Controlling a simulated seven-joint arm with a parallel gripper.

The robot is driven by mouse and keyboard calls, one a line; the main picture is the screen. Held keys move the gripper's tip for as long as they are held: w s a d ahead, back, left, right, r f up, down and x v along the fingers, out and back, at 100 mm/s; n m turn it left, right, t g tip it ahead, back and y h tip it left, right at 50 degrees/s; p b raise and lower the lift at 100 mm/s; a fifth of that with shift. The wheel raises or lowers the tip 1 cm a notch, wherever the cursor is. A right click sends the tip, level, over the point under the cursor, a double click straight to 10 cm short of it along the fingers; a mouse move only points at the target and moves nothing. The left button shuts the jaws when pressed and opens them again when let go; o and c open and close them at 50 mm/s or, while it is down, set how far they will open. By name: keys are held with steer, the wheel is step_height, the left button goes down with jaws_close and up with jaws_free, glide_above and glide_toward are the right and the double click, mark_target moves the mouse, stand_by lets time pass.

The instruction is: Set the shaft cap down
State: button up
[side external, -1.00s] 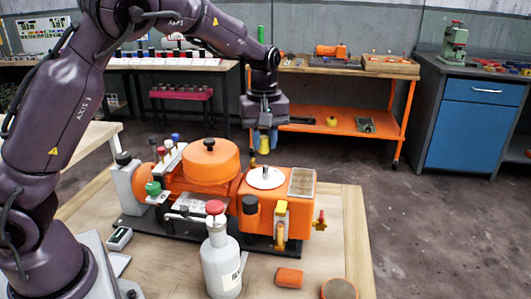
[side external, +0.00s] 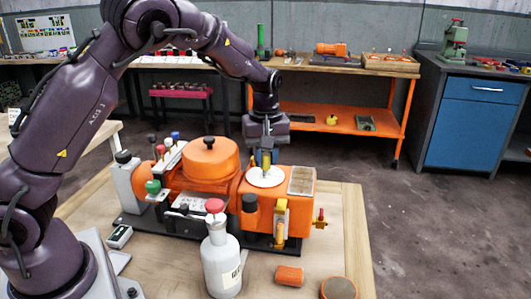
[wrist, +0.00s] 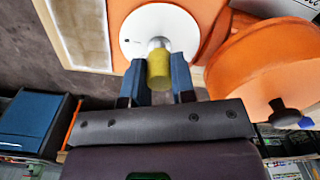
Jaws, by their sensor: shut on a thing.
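The yellow shaft cap (wrist: 159,68) is between the blue fingers of my gripper (wrist: 156,84) in the wrist view. In the side external view my gripper (side external: 265,157) points down over the white disc (side external: 264,178) on top of the orange machine block (side external: 267,212). The fingers mostly hide the cap there. In the wrist view a silver shaft end (wrist: 158,43) shows at the middle of the disc, right beside the cap's far end. I cannot tell whether the cap touches the shaft.
The orange drum (side external: 208,160) with a black knob stands left of the disc. A grey panel (side external: 301,181) lies to its right. A white bottle (side external: 221,262) with a red top stands in front.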

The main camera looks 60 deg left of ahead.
mark_target(266, 154)
steer(key=o, duration=0.9)
step_height(266, 154, up, 13)
steer(key=s+d+r+m+t+h, duration=0.1)
steer(key=s+d+r+m, duration=0.15)
steer(key=s, duration=0.45)
steer(key=s+d+r+m+t+h, duration=0.1)
steer(key=s+r+m+t, duration=0.2)
steer(key=s, duration=0.4)
steer(key=s+d+f+m, duration=0.1)
steer(key=s+m, duration=0.1)
steer(key=s, duration=0.1)
steer(key=s+d+f+m+t+y, duration=0.1)
steer(key=s+m, duration=0.2)
steer(key=s, duration=0.1)
steer(key=s+d+f+m+y, duration=0.1)
steer(key=s+m, duration=0.2)
steer(key=shift+s+d+f+t, duration=0.1)
steer(key=shift+s+f+t, duration=0.2)
steer(key=shift+f, duration=0.05)
